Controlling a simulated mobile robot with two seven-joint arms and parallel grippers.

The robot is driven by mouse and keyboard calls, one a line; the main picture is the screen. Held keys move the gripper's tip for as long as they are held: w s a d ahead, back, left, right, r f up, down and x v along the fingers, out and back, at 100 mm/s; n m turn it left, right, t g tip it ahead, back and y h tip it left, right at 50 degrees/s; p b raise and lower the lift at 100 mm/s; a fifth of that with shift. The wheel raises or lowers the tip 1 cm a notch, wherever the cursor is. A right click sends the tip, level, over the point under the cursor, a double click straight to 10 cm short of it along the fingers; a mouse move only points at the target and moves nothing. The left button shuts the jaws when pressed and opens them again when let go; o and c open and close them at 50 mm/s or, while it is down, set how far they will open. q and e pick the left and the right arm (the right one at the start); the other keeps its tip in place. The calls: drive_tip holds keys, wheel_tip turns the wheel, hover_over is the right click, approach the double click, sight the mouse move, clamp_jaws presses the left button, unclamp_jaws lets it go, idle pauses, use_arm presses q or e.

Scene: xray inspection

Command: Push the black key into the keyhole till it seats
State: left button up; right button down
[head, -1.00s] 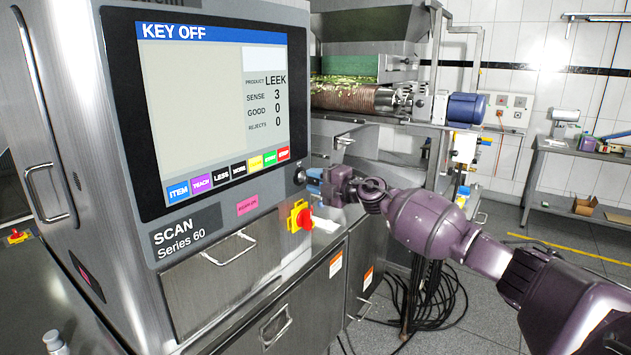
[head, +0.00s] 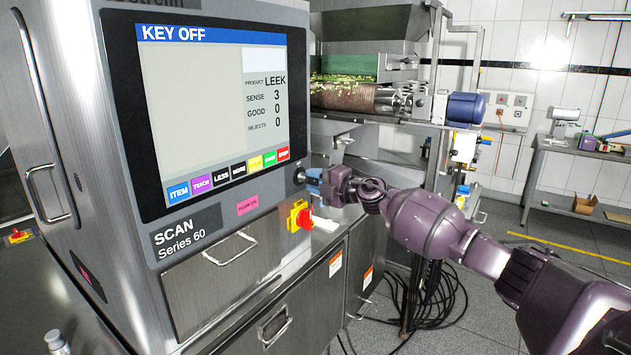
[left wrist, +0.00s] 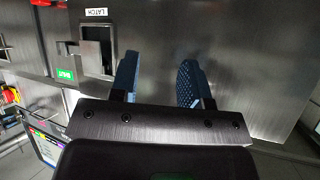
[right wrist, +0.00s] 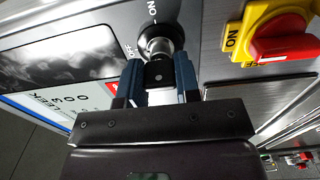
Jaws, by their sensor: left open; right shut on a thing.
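The keyhole (right wrist: 152,38) is a round metal lock on the machine's panel, with ON and OFF marked beside it. It also shows at the screen's lower right in the head view (head: 299,176). My right gripper (right wrist: 160,78) is shut on the black key (right wrist: 159,74), in line with the lock. The key's front end meets the lock's metal collar; how deep it sits is hidden. In the head view the right gripper (head: 318,181) is right beside the lock. My left gripper (left wrist: 160,80) is open and empty, over a metal surface with a LATCH label.
A yellow and red rotary switch (head: 301,216) sits just below the lock. The screen (head: 215,105) reads KEY OFF. A latch (left wrist: 97,50) with a green label is beside the left gripper. A drawer handle (head: 230,248) sticks out below the screen.

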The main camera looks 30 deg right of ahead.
drive_tip(key=shift+r, duration=0.1)
idle(0.3)
drive_tip(key=c, duration=1.2)
unclamp_jaws()
drive_tip(key=o, duration=0.4)
drive_tip(key=shift+w+a, duration=0.15)
drive_tip(key=shift+w, duration=0.05)
drive_tip(key=shift+o, duration=0.2)
drive_tip(key=shift+s, duration=0.15)
drive_tip(key=shift+s+d, duration=0.25)
drive_tip(key=v, duration=1)
drive_tip(key=shift+b, duration=0.45)
